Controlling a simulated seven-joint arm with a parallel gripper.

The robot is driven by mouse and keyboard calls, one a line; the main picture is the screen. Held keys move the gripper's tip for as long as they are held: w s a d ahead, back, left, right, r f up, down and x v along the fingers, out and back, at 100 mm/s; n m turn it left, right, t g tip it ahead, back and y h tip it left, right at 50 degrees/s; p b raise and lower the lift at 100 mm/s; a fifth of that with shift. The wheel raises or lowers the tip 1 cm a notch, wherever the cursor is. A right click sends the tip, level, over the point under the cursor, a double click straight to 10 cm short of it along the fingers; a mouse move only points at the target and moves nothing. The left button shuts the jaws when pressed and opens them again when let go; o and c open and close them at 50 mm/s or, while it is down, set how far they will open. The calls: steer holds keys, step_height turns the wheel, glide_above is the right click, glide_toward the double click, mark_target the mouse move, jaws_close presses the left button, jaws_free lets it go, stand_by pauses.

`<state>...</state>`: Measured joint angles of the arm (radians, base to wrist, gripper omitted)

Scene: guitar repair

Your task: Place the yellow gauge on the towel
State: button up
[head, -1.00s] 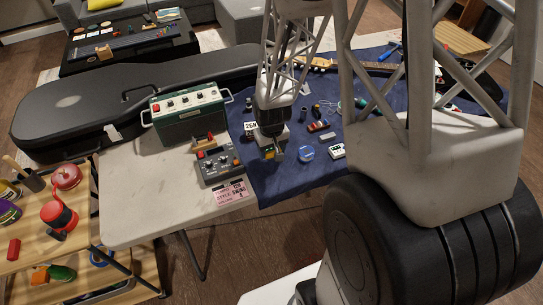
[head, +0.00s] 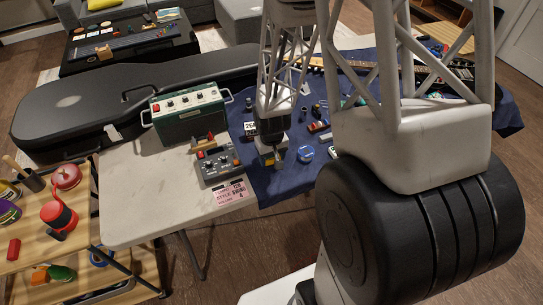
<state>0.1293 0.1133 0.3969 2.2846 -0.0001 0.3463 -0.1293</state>
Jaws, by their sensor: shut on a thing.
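The yellow gauge (head: 267,159) shows as a small yellow patch at the tip of my gripper (head: 273,160), which is shut on it. Most of the gauge is hidden by the fingers. The dark blue towel (head: 290,183) covers the right part of the white table. My gripper and the gauge are over the towel's left part, near its front edge. I cannot tell whether the gauge touches the cloth.
A grey pedal box (head: 219,165) and a pink card (head: 229,192) lie left of the towel. A green amplifier (head: 188,115) stands behind them. Bare cloth lies in front.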

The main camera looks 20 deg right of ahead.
steer(key=o, duration=1)
steer(key=shift+r, duration=6.1)
steer(key=shift+s+a+r+t, duration=0.45)
steer(key=shift+s+a+r, duration=0.55)
steer(key=shift+s+r, duration=2.65)
steer(key=shift+s+a+r+t, duration=0.4)
steer(key=shift+s+a+r, duration=0.65)
steer(key=shift+s+r, duration=2.65)
steer(key=shift+s+a+r+t, duration=0.45)
steer(key=shift+s+a+r, duration=0.55)
steer(key=shift+s+r, duration=2.65)
